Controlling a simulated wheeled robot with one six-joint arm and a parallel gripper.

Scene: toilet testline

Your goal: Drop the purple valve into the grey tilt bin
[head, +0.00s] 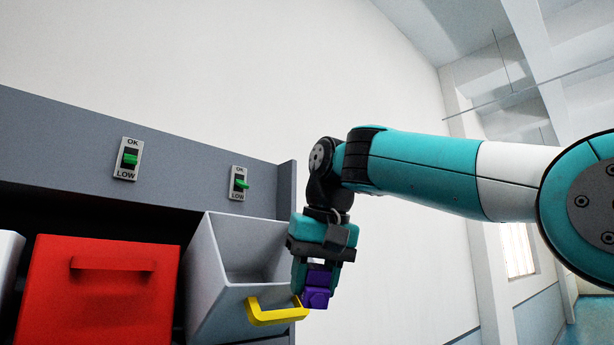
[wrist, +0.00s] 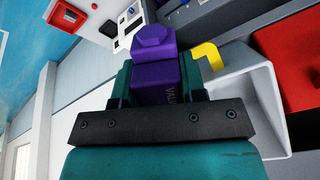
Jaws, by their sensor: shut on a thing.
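The purple valve (head: 316,288) is held between the fingers of my gripper (head: 318,275). It also shows in the wrist view (wrist: 157,80), between the teal fingers, with part of its lettering visible. The grey tilt bin (head: 212,292) is tipped open, with a yellow handle (head: 276,315) on its front. In the head view the valve appears at the bin's right front corner, by the handle's right end. I cannot tell if it touches the handle. In the wrist view the bin (wrist: 262,85) and its handle (wrist: 208,55) lie right of the valve.
A red bin (head: 98,300) with a red handle stands left of the grey bin, with a white bin edge (head: 8,270) farther left. Two OK/LOW switch plates with green levers (head: 129,160) (head: 240,184) sit on the grey panel above. The space right of the rack looks clear.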

